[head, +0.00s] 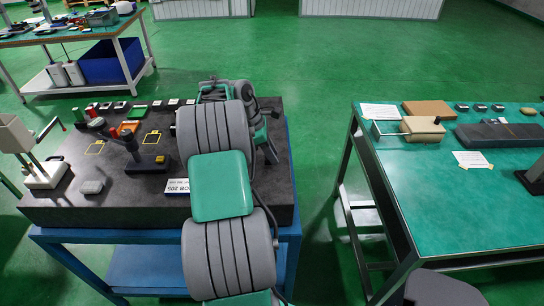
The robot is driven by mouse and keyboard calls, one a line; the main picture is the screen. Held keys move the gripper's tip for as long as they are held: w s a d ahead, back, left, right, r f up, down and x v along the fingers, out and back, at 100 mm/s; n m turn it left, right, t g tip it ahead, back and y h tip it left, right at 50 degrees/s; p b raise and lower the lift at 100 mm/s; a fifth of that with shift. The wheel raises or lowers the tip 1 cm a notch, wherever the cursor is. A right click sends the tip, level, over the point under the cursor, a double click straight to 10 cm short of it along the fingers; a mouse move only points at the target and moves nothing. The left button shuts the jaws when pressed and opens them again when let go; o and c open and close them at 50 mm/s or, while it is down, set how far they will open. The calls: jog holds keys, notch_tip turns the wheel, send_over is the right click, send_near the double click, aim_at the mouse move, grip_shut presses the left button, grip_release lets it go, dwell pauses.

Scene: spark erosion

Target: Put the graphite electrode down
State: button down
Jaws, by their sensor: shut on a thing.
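My arm rises through the middle of the head view and reaches over the dark stone-topped table (130,210). Its thick grey and green links cover the right part of that table. Grey and green wrist parts show behind the upper joint, but the gripper's fingers are hidden behind the arm. I cannot make out the graphite electrode; it is not visible in this view.
A black stand (130,148), a grey and white press (40,160), a small grey block (91,187) and a white sign (177,186) are on the dark table. Several small pieces line its back edge. A green-topped bench (440,210) stands right, across a floor gap.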

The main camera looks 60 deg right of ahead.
jog(key=shift+f, duration=0.7)
jog(key=shift+f, duration=0.15)
jog(key=c, duration=1.1)
grip_release()
jog(key=shift+c, duration=0.2)
